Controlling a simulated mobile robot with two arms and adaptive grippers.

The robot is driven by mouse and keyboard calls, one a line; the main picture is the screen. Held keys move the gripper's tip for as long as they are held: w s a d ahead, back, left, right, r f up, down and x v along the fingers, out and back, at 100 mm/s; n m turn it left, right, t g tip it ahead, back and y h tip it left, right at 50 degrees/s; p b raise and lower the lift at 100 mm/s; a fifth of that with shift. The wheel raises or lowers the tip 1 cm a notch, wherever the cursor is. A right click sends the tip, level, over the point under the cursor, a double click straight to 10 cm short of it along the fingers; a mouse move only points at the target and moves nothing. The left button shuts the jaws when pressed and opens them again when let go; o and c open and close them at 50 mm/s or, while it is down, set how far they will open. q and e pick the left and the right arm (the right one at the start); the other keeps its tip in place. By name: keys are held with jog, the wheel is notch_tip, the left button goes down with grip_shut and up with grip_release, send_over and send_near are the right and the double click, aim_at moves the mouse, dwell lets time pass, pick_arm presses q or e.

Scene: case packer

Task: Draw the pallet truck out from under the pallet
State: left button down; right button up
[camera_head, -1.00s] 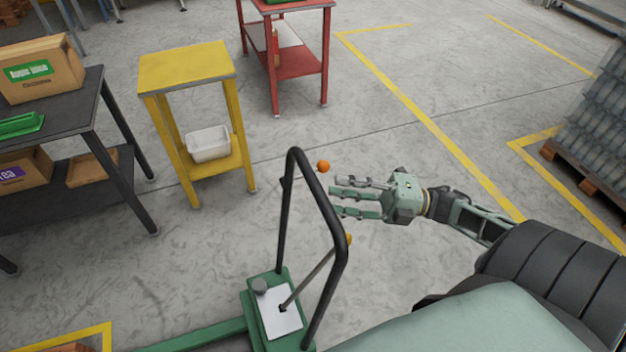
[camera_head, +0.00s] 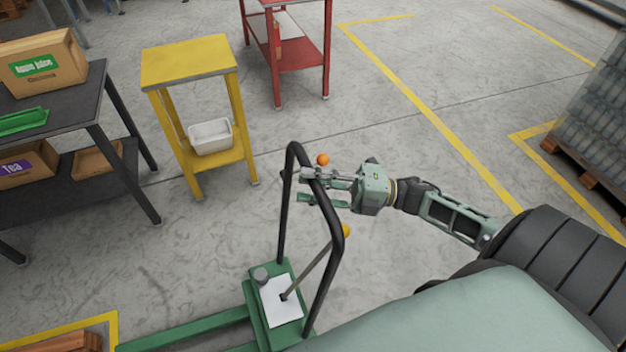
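The green pallet truck (camera_head: 257,318) stands at the lower middle, its black loop handle (camera_head: 334,226) upright. A green fork (camera_head: 190,334) runs left from its base toward a wooden pallet (camera_head: 62,342), cut off at the lower left corner. How far the forks sit under the pallet is out of view. My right gripper (camera_head: 305,185) reaches in from the right at the upper part of the handle. Its fingers are apart and overlap the handle's black bar. I cannot tell whether they touch it. My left gripper is not in view.
A yellow table (camera_head: 188,62) with a white bin (camera_head: 211,136) and a dark table (camera_head: 55,105) with boxes stand at left. A red table (camera_head: 300,55) is behind. A loaded pallet (camera_head: 592,182) stands at right. Open floor lies between.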

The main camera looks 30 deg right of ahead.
grip_shut()
jog(key=shift+d+f+b, duration=0.15)
jog(key=shift+d+b, duration=0.25)
jog(key=shift+d, duration=0.2)
jog(key=shift+s+d, duration=0.35)
jog(key=shift+d, duration=0.3)
jog(key=shift+c, duration=0.2)
grip_release()
jog(key=shift+d, duration=0.15)
jog(key=o, duration=0.4)
jog(key=shift+a+r, duration=0.2)
jog(key=shift+a, duration=0.15)
jog(key=v, duration=1.2)
jog(key=shift+d, duration=0.1)
